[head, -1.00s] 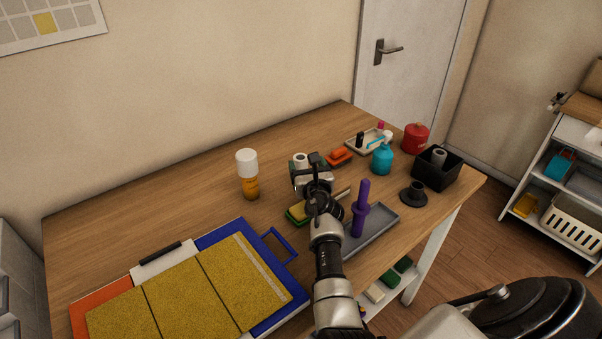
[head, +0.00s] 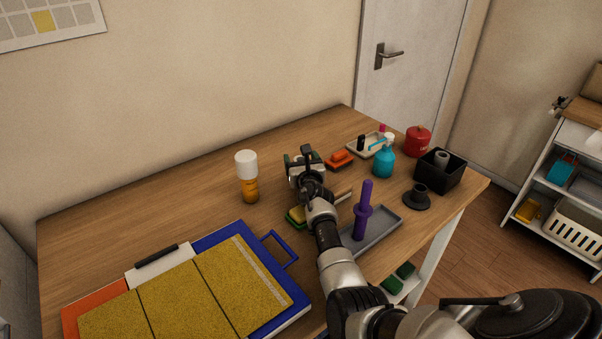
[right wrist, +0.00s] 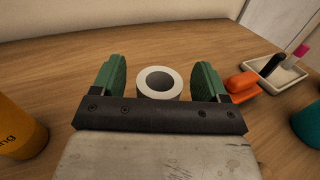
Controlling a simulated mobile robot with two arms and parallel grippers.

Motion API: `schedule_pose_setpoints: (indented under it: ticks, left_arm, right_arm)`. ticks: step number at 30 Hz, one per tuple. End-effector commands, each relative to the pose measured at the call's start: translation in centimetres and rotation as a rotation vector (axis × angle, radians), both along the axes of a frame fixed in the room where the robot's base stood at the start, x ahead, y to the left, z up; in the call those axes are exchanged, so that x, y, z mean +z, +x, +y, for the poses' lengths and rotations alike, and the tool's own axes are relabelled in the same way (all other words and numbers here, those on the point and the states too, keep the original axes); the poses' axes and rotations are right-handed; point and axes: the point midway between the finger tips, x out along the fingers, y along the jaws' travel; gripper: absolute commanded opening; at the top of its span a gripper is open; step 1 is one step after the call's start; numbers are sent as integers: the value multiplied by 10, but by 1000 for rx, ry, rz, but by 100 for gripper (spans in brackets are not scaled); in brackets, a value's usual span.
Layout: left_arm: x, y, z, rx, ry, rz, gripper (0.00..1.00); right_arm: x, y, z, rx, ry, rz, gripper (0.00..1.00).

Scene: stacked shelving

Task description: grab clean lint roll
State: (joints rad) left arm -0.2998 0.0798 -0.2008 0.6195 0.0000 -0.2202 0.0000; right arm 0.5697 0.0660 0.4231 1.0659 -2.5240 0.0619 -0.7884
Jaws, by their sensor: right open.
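The clean lint roll, a white roll with a dark hollow core (right wrist: 159,94), stands on the wooden table in the right wrist view. It shows between the two green-padded fingers of my right gripper (right wrist: 158,78), with gaps on both sides. The gripper is open; how far the fingers reach around the roll is unclear. In the head view my right gripper (head: 304,160) is low over the table's middle and hides the roll. A purple handle (head: 363,212) stands upright on a grey tray (head: 384,226). My left gripper is not in view.
An orange bottle with a white cap (head: 248,177) stands left of the gripper. An orange brush (head: 339,160), teal spray bottle (head: 384,160), black box with a grey roll (head: 440,172) and black stand (head: 416,200) are to the right. A clipboard-like board (head: 190,290) lies front left.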

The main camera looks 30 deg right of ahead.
Motion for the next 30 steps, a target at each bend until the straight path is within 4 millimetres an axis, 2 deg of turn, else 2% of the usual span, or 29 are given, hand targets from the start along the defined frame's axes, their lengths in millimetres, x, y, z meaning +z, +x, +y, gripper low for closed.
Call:
schedule_pose_setpoints:
  ticks: [4,14,20,23,30]
  left_arm:
    - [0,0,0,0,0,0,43]
    - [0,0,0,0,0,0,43]
    - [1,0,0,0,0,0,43]
    - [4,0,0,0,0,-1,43]
    - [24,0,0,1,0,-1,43]
  right_arm:
    - [0,0,0,0,0,0,73]
    - [0,0,0,0,0,1,22]
    - [0,0,0,0,0,0,21]
    - [7,0,1,0,2,-2,21]
    - [54,0,1,-1,3,-5,21]
